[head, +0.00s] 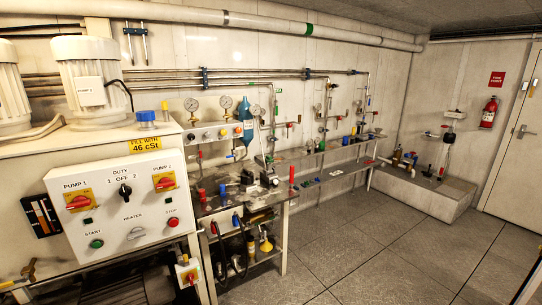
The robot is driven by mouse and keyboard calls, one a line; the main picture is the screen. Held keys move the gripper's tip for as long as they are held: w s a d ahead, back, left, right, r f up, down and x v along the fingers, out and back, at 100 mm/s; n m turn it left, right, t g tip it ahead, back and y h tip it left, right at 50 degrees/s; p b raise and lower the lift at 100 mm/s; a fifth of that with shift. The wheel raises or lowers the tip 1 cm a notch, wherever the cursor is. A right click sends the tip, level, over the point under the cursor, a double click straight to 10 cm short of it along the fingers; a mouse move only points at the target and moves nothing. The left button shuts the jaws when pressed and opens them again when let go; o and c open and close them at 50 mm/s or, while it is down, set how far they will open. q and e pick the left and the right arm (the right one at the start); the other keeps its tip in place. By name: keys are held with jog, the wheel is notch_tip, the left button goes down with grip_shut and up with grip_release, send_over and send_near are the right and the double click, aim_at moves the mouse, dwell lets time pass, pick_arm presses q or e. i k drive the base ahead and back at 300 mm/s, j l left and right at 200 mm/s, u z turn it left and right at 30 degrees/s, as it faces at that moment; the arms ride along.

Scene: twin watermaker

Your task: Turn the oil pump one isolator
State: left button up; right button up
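The oil pump one isolator (79,202) is a red rotary handle on a yellow plate, under the label "PUMP 1" at the left of a white control panel (112,258). Its handle looks roughly level with a slight tilt; its exact position is too small to read. A similar pump 2 isolator (165,182) is at the panel's upper right. A black duty selector (125,190) sits between them. Neither of my grippers is in view.
The panel also has a green start button (96,244) and a red stop button (173,222). Another red and yellow switch (188,274) is below right. A steel bench (250,200) with tools stands right of the panel. The floor (370,250) is clear.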

aim_at(80, 201)
jog(key=u, duration=1.45)
